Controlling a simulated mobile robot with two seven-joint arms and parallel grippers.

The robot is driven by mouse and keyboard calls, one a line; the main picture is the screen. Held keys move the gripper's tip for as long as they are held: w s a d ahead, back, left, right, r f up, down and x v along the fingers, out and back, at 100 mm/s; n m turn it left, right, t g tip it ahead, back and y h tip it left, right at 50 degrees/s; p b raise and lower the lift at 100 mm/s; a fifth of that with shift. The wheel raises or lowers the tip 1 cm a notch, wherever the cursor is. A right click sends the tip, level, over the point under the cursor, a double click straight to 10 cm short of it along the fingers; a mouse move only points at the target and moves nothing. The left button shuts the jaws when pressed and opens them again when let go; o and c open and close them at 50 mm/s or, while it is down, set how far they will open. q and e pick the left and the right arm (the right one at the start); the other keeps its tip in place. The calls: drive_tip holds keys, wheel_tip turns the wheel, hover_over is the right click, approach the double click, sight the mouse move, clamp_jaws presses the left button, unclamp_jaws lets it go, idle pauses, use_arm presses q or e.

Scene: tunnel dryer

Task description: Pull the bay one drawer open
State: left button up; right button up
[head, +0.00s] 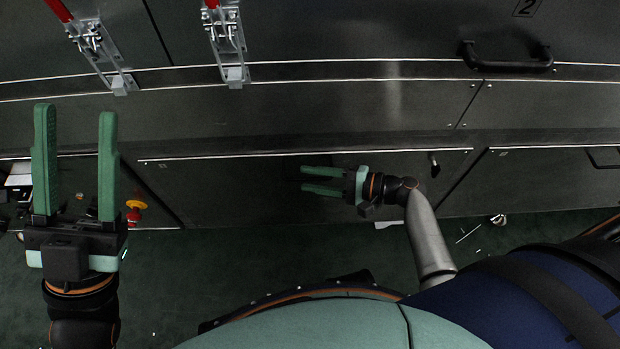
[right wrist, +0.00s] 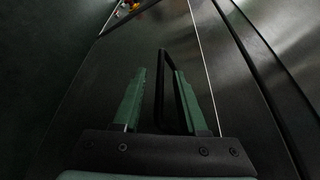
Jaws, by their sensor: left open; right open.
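A dark drawer front (head: 230,190) with a bright strip along its top edge lies low in the middle of the head view; its label is too small to read. In the right wrist view a black bar handle (right wrist: 162,85) stands out from a dark panel (right wrist: 185,45). My right gripper (head: 305,179) is open in front of this drawer front. In the right wrist view the handle appears between its two green fingers (right wrist: 155,95), with no clear grip on it. In the head view that handle is hidden or too dark to see. My left gripper (head: 76,120) is open and empty, fingers pointing up the picture.
Two red-handled toggle clamps (head: 97,45) (head: 228,40) sit on the upper panel. A black handle (head: 507,58) is below the "2" label. A red and yellow button (head: 134,210) is near my left gripper. Another drawer front (head: 540,185) stands to the right.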

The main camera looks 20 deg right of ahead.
drive_tip(key=shift+w+a, duration=0.25)
drive_tip(key=shift+a, duration=0.05)
drive_tip(key=shift+c, duration=0.2)
clamp_jaws()
idle(1.1)
